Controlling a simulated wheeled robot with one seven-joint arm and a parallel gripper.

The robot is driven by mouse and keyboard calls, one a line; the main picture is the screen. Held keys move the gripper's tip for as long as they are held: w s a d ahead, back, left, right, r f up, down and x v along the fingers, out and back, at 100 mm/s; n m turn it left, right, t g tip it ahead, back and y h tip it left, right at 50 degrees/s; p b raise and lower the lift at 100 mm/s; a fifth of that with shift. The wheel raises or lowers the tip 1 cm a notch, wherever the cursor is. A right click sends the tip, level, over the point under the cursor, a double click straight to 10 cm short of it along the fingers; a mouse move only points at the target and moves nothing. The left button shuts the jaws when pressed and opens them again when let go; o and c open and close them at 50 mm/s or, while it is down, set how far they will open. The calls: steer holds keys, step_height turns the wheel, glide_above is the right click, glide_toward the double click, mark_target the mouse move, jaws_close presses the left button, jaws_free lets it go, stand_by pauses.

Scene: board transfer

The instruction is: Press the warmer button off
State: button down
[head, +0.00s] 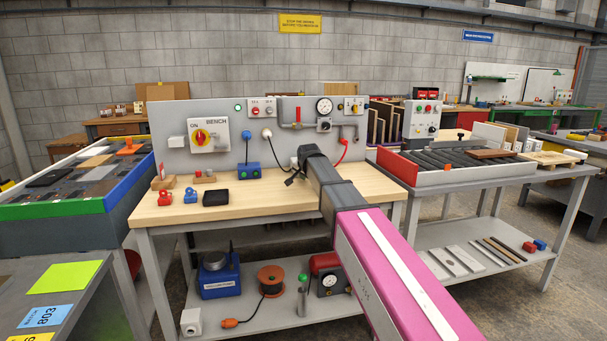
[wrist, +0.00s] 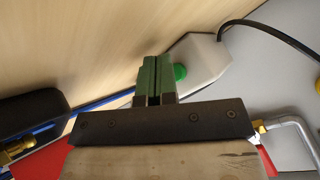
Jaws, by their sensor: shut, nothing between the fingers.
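A pale box with a green button (wrist: 180,72) on its side sits where the wooden top meets the grey panel in the wrist view. A black cable runs from the box. No label on it is readable. My gripper (wrist: 155,62) has green fingers, closed together with nothing between them. The fingertips are just left of the green button; I cannot tell whether they touch it. In the head view my arm reaches to the back of the bench (head: 270,204), and its end (head: 293,179) hides most of that spot. A small pale piece (head: 294,162) shows beside it.
The panel behind carries a rotary switch (head: 201,136), a gauge (head: 324,107) and pipework. A blue socket box (head: 249,172), a black block (head: 216,198) and small red and blue parts stand left on the bench. In the wrist view a black object (wrist: 30,118) lies left.

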steer(key=shift+w, duration=0.1)
stand_by(0.5)
steer(key=shift+w+a, duration=0.15)
steer(key=shift+w, duration=0.2)
steer(key=shift+s, duration=0.45)
stand_by(0.4)
steer(key=shift+s+d, duration=0.35)
steer(key=shift+s, duration=0.6)
steer(key=shift+s+d, duration=0.3)
steer(key=shift+s, duration=0.65)
steer(key=shift+s+d, duration=0.35)
steer(key=shift+s, duration=0.6)
